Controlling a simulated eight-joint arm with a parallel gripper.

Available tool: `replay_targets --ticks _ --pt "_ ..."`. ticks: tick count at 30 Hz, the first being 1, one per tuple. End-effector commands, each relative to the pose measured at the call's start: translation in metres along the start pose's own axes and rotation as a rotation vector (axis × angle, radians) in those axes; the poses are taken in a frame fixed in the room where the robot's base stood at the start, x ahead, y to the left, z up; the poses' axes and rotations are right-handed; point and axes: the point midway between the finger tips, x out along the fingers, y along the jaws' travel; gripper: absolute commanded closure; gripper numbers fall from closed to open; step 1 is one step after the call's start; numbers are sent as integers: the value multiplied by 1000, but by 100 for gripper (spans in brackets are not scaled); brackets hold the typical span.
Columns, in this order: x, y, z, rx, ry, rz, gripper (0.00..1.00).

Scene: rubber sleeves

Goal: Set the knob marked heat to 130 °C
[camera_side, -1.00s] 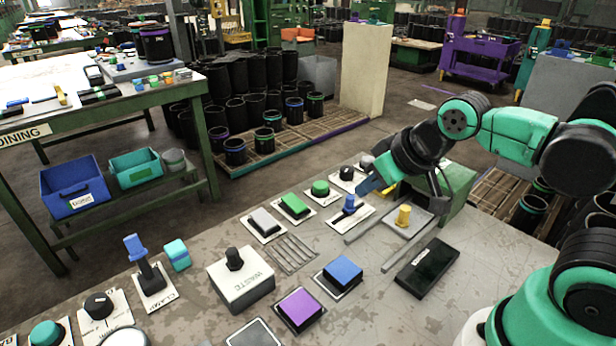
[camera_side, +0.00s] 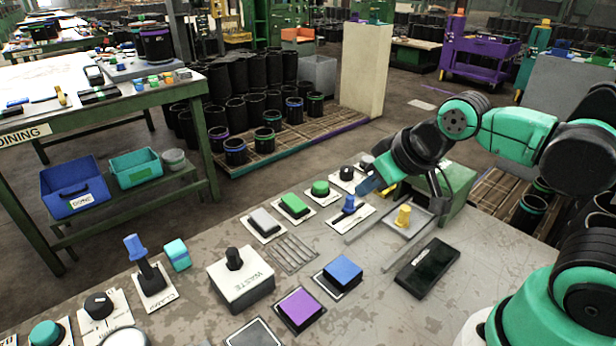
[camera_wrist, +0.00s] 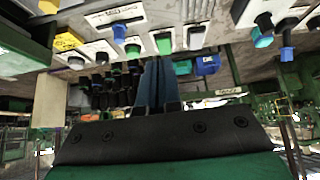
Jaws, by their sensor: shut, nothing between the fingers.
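I cannot read the word heat on any plate. Another black knob (camera_side: 98,305) is on a white plate at the lower left. A further black knob (camera_side: 234,258) tops the box marked WASTE. My gripper (camera_side: 368,186) is shut and empty, over the bench's far end near a small blue lever (camera_side: 349,203). Its shut fingers show in the wrist view (camera_wrist: 158,84). Knob pointers and scale values are too small to read.
A green dome button (camera_side: 320,187), a green rocker (camera_side: 295,205) and a grey rocker (camera_side: 264,221) are left of my gripper. Blue (camera_side: 343,270) and purple (camera_side: 300,308) pads lie nearer. A tall blue-handled lever (camera_side: 137,255) rises at left.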

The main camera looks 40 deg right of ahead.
Motion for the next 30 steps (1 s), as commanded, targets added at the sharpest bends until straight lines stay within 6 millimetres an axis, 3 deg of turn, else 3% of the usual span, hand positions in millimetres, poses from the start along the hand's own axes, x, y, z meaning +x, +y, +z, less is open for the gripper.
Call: replay_targets --ticks 2,5,9,10,16,21,26,30 --pt "0 0 0 0 0 0 94" --pt "0 1 -3 17 -6 2 66" --pt "-1 9 -23 133 -49 20 26" --pt "-1 12 -30 175 -63 27 23" --pt "15 39 -79 522 -179 99 23" --pt "44 69 -110 824 -269 183 23" --pt "82 101 -125 1108 -344 281 23" --pt "118 130 -124 1345 -398 378 23"
